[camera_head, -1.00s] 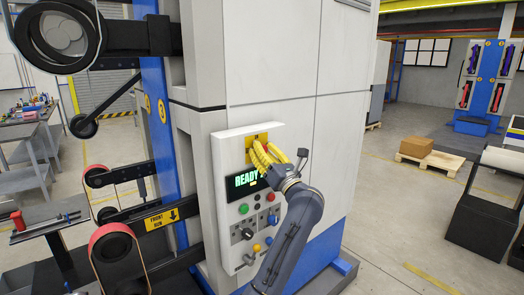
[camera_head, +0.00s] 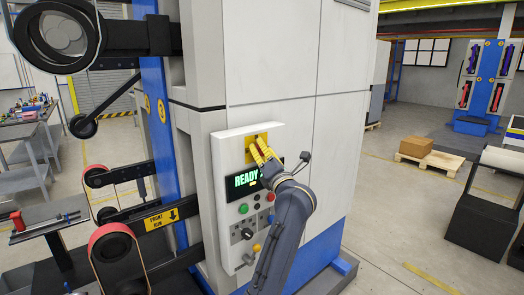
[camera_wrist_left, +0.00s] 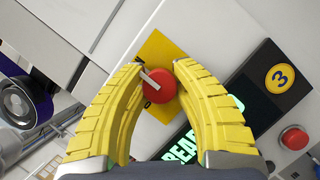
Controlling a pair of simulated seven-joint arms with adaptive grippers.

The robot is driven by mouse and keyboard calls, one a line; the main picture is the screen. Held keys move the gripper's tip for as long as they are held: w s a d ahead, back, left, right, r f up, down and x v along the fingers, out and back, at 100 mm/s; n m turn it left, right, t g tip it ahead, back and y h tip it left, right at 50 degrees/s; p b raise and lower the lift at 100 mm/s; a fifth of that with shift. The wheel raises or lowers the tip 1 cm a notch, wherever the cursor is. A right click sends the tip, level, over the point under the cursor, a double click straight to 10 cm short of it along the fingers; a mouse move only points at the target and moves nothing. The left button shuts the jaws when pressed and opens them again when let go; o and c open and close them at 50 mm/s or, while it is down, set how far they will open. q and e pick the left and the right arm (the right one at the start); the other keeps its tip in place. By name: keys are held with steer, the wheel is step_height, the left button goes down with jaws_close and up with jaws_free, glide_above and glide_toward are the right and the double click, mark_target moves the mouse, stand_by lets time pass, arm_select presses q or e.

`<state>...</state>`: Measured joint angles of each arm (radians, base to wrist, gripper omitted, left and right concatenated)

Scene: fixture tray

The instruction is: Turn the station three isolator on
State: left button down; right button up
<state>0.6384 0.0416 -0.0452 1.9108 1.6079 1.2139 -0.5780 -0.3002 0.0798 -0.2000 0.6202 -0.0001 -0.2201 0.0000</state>
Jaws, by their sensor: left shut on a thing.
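The isolator is a red round knob (camera_wrist_left: 160,88) with a pale pointer bar, on a yellow plate (camera_wrist_left: 152,52) with part of a dark letter showing. In the head view the yellow plate (camera_head: 250,155) is at the top of the light control panel (camera_head: 230,145), and the gripper partly covers the knob. My left gripper (camera_head: 259,147), with yellow ribbed fingers, is shut on the knob, one finger on each side (camera_wrist_left: 158,82). A round badge marked 3 (camera_wrist_left: 280,77) sits beside the green-lettered display (camera_wrist_left: 255,105). My right gripper is not in view.
Below the display (camera_head: 246,181), the panel carries a green button (camera_head: 243,209), a red button (camera_head: 269,197), a black selector (camera_head: 247,233) and a yellow knob (camera_head: 256,247). Rollers (camera_head: 112,245) stand to the left. Open floor lies to the right.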

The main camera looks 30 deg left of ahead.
arm_select(q)
steer(key=shift+r, duration=0.2)
steer(key=c, duration=1)
jaws_free()
steer(key=shift+f, duration=0.1)
steer(key=shift+d+f, duration=0.1)
steer(key=shift+s+d+f, duration=0.1)
steer(key=shift+s+d, duration=0.1)
steer(key=shift+d, duration=0.05)
steer(key=v, duration=1.1)
steer(key=shift+s, duration=0.15)
